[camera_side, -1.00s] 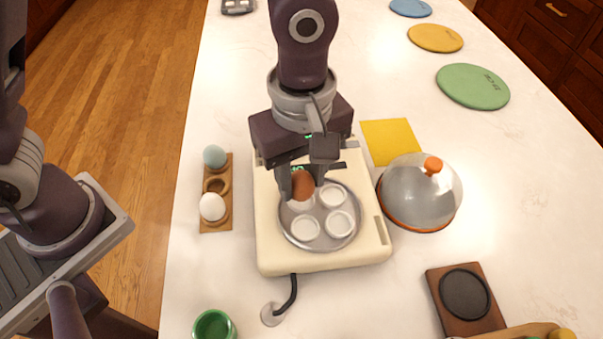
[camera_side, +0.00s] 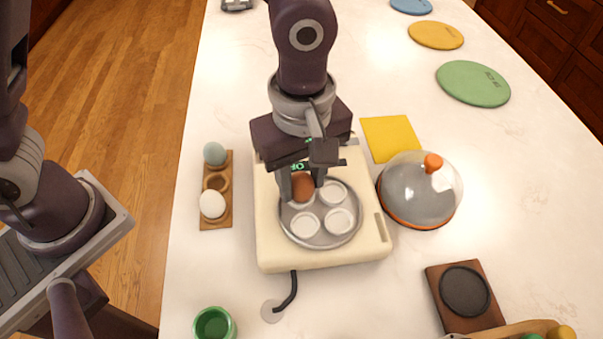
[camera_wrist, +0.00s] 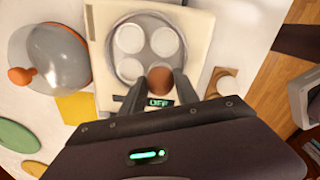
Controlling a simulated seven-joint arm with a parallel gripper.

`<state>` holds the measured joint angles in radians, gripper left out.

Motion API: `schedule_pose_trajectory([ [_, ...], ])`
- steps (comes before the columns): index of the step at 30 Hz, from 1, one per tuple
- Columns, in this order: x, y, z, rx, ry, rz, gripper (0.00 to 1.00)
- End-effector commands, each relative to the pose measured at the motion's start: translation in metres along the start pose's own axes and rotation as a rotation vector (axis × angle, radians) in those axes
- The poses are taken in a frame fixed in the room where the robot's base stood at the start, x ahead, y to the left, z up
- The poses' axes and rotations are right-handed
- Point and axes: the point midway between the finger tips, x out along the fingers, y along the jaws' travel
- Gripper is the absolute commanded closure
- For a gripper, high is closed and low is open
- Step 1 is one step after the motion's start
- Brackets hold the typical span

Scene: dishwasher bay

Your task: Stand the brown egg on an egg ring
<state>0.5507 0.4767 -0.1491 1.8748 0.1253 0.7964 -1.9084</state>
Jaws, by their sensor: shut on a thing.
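The brown egg (camera_side: 303,187) is between the fingers of my gripper (camera_side: 302,188), which is shut on it. It is at the back left of the round metal tray on the cream egg cooker (camera_side: 275,250). The other egg rings, such as the front right one (camera_side: 339,221), are white and empty. In the wrist view the brown egg (camera_wrist: 160,78) is between my fingertips (camera_wrist: 158,84) and covers the ring place below it. Whether the egg touches that ring is hidden.
A wooden egg holder (camera_side: 216,222) with a white egg (camera_side: 212,205) and a pale blue egg (camera_side: 215,153) stands left. A clear dome lid (camera_side: 415,195) with an orange knob is right, near a yellow cloth (camera_side: 390,138). A green cup (camera_side: 214,325) is at front left.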

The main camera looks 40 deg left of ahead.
Motion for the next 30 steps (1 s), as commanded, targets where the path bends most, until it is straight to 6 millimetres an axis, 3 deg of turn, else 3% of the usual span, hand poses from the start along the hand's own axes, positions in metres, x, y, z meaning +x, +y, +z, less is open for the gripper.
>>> schedule_pose_trajectory([
  [26, 0.0055, 0.0001, 0.0001, 0.000, 0.000, 0.001, 0.73],
  [27, 0.0055, 0.0001, 0.0001, 0.000, 0.000, 0.001, 0.59],
  [30, 0.0055, 0.0001, 0.0001, 0.000, 0.000, 0.001, 0.40],
])
